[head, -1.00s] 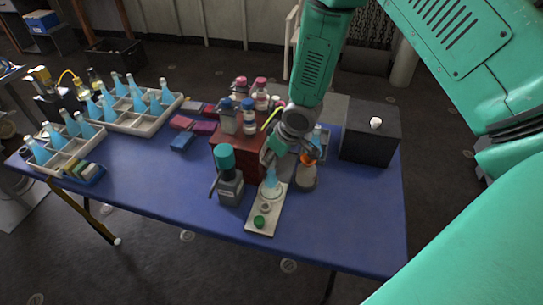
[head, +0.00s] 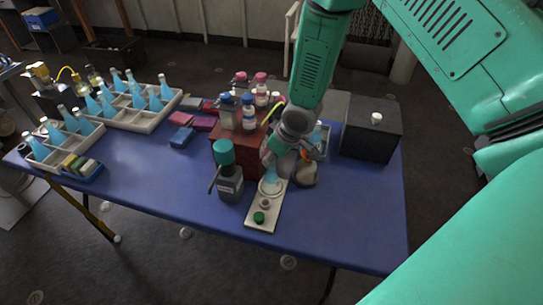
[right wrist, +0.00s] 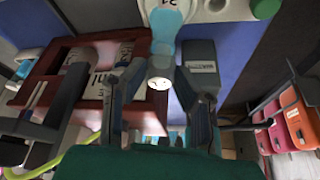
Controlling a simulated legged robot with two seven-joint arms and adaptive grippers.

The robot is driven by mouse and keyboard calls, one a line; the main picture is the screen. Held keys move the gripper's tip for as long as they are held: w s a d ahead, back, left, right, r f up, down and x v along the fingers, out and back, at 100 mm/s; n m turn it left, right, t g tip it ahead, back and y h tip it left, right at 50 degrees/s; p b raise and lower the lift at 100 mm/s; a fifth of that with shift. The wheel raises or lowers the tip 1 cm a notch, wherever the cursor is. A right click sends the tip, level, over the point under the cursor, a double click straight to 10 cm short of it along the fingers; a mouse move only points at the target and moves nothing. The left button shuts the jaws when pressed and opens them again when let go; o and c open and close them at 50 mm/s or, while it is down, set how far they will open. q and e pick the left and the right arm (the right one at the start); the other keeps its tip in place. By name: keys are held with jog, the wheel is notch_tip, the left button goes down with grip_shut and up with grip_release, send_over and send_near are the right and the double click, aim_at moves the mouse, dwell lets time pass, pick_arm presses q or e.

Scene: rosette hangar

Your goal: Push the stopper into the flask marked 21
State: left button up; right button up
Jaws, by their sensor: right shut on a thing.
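The flask marked 21 (right wrist: 168,14) holds light blue liquid. In the head view the flask (head: 271,186) stands on a pale board (head: 262,225) near the table's front edge, its neck mostly hidden by my right gripper (head: 276,160). In the right wrist view the fingers of my right gripper (right wrist: 158,85) lie either side of a small whitish stopper (right wrist: 160,82), which lines up with the flask's neck. The gripper is shut on it. I cannot tell how deep the stopper sits. My left gripper is not in view.
A red rack with bottles (head: 226,146) is behind. A dark box (head: 370,140) with a small white object on top is at right. Trays of blue flasks (head: 140,124) fill the left.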

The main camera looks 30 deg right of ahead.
dwell(0.4)
jog(key=shift+f, duration=0.45)
jog(key=o, duration=1.4)
notch_tip(320, 180, up, 6)
jog(key=p, duration=0.4)
jog(key=shift+f+p, duration=0.15)
jog(key=shift+p, duration=0.2)
